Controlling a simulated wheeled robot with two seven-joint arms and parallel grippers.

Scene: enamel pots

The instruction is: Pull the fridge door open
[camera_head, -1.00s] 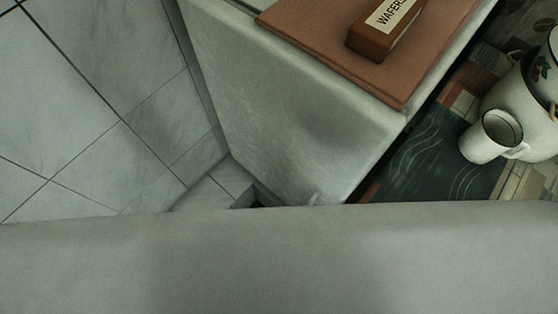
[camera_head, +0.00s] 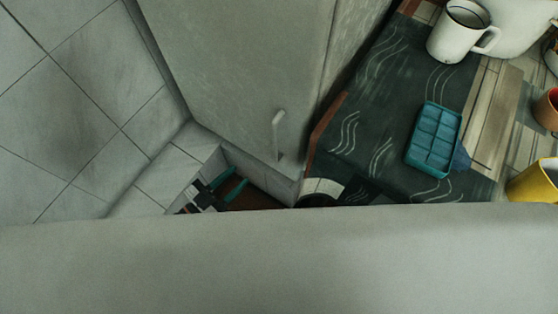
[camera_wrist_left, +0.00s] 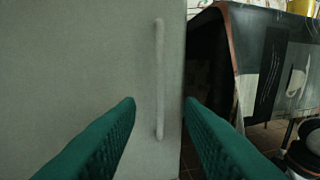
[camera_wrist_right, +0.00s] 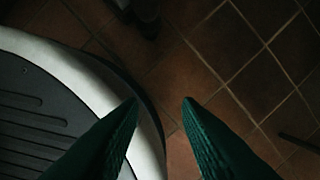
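The fridge (camera_head: 230,60) stands upright with its pale grey door facing me; the door looks shut. Its white vertical handle (camera_head: 278,135) is near the door's right edge. My left gripper (camera_head: 236,184) shows low in the head view, apart from the handle, to its lower left. In the left wrist view the handle (camera_wrist_left: 158,75) stands upright in line with the gap between the open green fingers (camera_wrist_left: 159,103), with the door behind it. My right gripper (camera_wrist_right: 160,102) is open and empty above the floor, away from the fridge.
A table with a dark patterned top (camera_head: 385,110) stands close to the fridge's right side. It carries a white mug (camera_head: 455,35), a teal tray-like item (camera_head: 435,138) and a yellow pot (camera_head: 535,182). Tiled floor (camera_wrist_right: 240,50) lies under my right gripper.

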